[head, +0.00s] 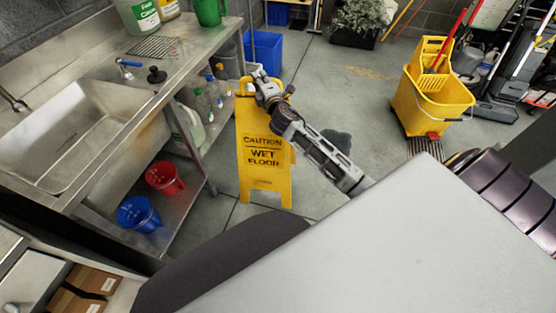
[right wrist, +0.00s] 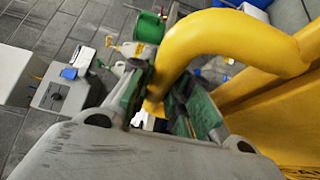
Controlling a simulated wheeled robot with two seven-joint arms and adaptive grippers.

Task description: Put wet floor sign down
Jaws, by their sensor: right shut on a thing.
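The yellow wet floor sign (head: 264,165) is upright near the middle of the head view, beside the steel sink bench. Its front reads "CAUTION WET FLOOR", and its feet appear to be at the floor; I cannot tell whether they bear on it. My right gripper (head: 268,92) is at the top of the sign, shut on its handle. In the right wrist view the curved yellow handle of the sign (right wrist: 235,35) passes between the green-padded fingers of my right gripper (right wrist: 165,100). My left gripper is not in view.
The steel sink bench (head: 110,110) with red (head: 165,178) and blue (head: 138,213) buckets on its lower shelf stands left of the sign. A yellow mop bucket (head: 430,100) stands at the right.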

